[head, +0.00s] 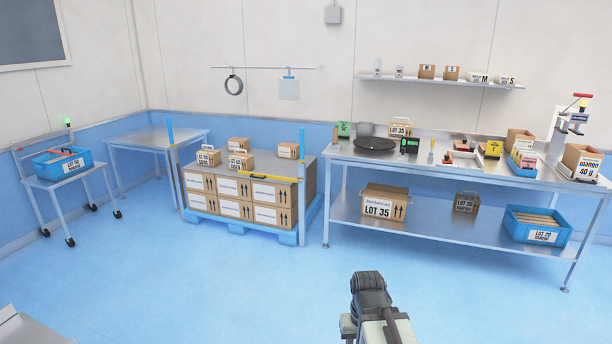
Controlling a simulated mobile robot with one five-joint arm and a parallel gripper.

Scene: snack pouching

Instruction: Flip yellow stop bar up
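The yellow stop bar (266,177) lies nearly level across the front of the stacked cartons, at upper-layer height. Its right end is close to the right blue-topped post (302,140). A second blue-topped post (171,132) stands at the left of the stack. My arm shows at the bottom centre, with its dark end (369,283) over the open floor, well short of the bar and touching nothing. I cannot make out the fingertips, so whether my gripper is open or shut does not show.
The cartons (233,210) stand on a blue pallet (240,228). A steel bench (450,170) with goods and a lower shelf is to the right. A bare table (150,137) and a cart with a blue crate (50,170) are to the left. The blue floor (200,290) in front is clear.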

